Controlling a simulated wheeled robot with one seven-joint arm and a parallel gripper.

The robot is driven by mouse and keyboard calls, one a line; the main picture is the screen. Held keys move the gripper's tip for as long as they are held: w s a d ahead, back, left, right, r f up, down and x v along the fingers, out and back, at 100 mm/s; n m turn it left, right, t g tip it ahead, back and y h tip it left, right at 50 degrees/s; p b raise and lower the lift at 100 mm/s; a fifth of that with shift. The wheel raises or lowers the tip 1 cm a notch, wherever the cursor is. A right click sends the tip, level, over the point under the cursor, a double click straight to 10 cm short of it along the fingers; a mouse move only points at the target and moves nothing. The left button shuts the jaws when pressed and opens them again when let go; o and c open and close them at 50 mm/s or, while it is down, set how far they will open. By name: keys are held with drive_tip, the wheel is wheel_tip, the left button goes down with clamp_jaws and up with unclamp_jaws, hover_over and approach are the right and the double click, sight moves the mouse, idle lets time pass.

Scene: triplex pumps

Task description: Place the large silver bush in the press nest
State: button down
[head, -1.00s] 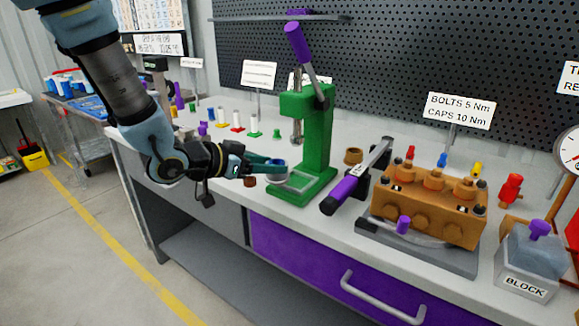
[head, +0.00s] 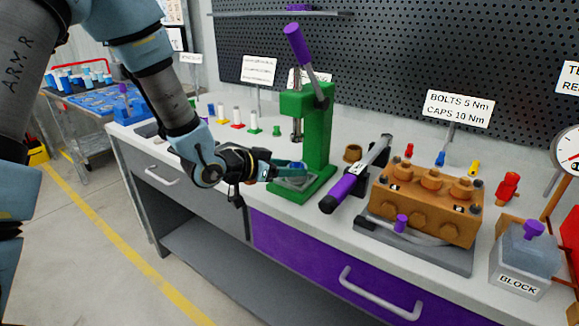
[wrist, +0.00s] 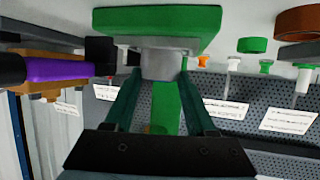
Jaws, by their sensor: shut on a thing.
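The green press (head: 318,128) stands on the bench, with a grey nest plate (head: 296,184) on its base. My gripper (head: 289,169) is over that plate, below the press ram. In the wrist view, which looks upside down, my gripper (wrist: 160,82) is shut on the large silver bush (wrist: 160,64), with one finger on each side. The bush is at the grey plate (wrist: 205,45) on the green base (wrist: 155,22). I cannot tell whether it touches the plate or sits in the nest. In the head view my fingers mostly hide the bush.
The press's purple-tipped lever (head: 298,42) rises above my gripper. A purple-handled tool (head: 343,187) and a brown pump block (head: 425,208) stand to the right. Several small coloured parts (head: 237,120) stand on the bench behind. Open floor lies left of the bench.

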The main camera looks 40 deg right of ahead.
drive_tip(key=shift+f, duration=0.15)
drive_tip(key=shift+c, duration=1.1)
unclamp_jaws()
drive_tip(key=shift+r, duration=0.25)
drive_tip(key=b+v, duration=0.1)
drive_tip(key=v, duration=1.1)
drive_tip(key=shift+w+f, duration=0.1)
drive_tip(key=shift+f, duration=0.05)
